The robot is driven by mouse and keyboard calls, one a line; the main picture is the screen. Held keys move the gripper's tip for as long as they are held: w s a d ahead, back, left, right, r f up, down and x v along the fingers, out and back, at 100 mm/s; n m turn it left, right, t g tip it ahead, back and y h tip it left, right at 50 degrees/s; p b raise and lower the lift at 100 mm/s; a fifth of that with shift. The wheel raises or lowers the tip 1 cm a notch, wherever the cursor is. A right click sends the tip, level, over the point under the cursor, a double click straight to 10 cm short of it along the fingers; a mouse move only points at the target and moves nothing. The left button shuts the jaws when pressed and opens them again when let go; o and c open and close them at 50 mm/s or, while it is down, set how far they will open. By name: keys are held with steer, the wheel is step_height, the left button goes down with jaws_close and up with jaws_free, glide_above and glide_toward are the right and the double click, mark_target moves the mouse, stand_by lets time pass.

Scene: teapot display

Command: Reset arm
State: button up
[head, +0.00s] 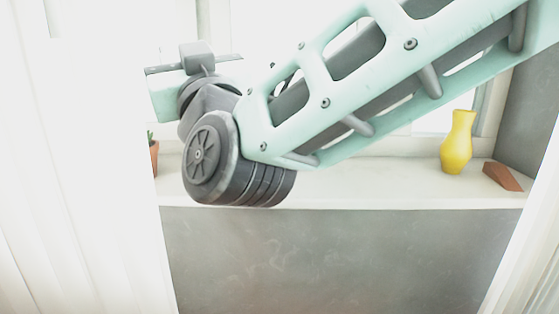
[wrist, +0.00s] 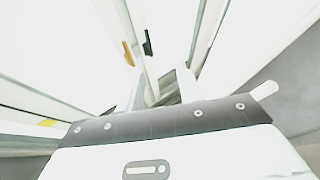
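My arm crosses the head view from the upper right, in front of the window. It bends at a dark wrist joint left of centre. My gripper (wrist: 158,125) shows in the wrist view as a dark plate and a white housing along the bottom edge. No held object shows. In the head view, the fingers cannot be made out beyond the wrist.
A white windowsill (head: 350,190) runs behind my arm above a grey wall (head: 330,260). A yellow vase (head: 457,142) and a reddish-brown wedge (head: 502,176) stand at its right. A terracotta pot (head: 154,157) is partly hidden at its left. White curtains (head: 75,170) flank the window.

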steer(key=s+d+f+n+g+h, duration=0.15)
steer(key=s+d+f+g, duration=0.35)
steer(key=f, duration=0.6)
steer(key=s+d+f+n+g+h, duration=0.1)
steer(key=d+f+g+h, duration=0.1)
steer(key=f+g, duration=0.7)
steer(key=s+d+f+m+g+h, duration=0.1)
steer(key=s+d+f+g+h, duration=0.25)
steer(key=s+d+f, duration=0.45)
steer(key=s+d+f+m+g+h, duration=0.2)
steer(key=s+d+f+h, duration=0.3)
steer(key=d, duration=0.6)
step_height(320, 180, up, 28)
steer(key=s+y+p, duration=0.1)
steer(key=p, duration=2.7)
steer(key=shift+s+d+f, duration=0.2)
steer(key=shift+d+f, duration=0.05)
steer(key=shift+d, duration=0.1)
steer(key=shift+o, duration=0.3)
steer(key=shift+g, duration=0.25)
